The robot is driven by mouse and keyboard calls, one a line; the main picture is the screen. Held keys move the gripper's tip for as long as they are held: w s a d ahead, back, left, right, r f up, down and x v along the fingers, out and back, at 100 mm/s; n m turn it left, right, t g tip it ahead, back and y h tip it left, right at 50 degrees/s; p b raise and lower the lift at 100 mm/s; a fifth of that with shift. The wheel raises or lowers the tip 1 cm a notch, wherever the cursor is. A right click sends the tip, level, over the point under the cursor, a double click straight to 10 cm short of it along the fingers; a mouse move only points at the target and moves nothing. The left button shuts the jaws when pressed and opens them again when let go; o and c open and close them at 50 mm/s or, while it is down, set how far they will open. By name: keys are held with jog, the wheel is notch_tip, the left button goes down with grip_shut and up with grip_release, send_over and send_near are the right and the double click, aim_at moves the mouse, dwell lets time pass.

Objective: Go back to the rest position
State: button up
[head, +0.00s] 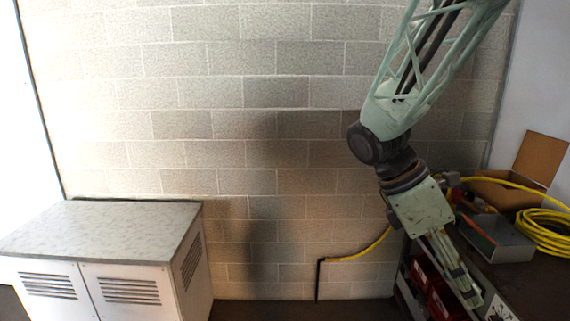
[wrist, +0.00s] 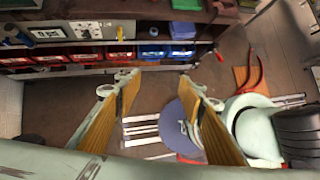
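My gripper (head: 466,290) hangs low at the right in the head view, in front of the dark bench with its fingers pointing down. In the wrist view my gripper (wrist: 158,112) shows two fingers with wood-coloured inner pads, set wide apart. Nothing is between the pads; only the brown floor and things far below show there. My arm comes down from the top right and bends at the dark joint above the gripper.
A white cabinet (head: 110,232) stands at the left by the block wall (head: 245,120). A bench at the right bears a yellow cable coil (head: 545,232) and an open cardboard box (head: 500,190). Red and blue bins (wrist: 115,53) line a shelf. Floor between cabinet and bench is clear.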

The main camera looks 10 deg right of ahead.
jog(key=s+a+r+m+t+y, duration=0.3)
jog(key=s+a+r+m+t, duration=0.1)
jog(key=a, duration=0.6)
jog(key=s+a+r+m+t+y, duration=0.3)
jog(key=s+a+m+t, duration=0.1)
jog(key=s+a+m, duration=0.3)
jog(key=shift+s+a+r+m+b, duration=0.25)
jog(key=shift+a+r+m+b, duration=0.15)
jog(key=shift+a+m, duration=1.25)
jog(key=shift+a+n, duration=0.35)
jog(key=shift+f, duration=0.15)
notch_tip(320, 180, down, 13)
jog(key=b, duration=1.3)
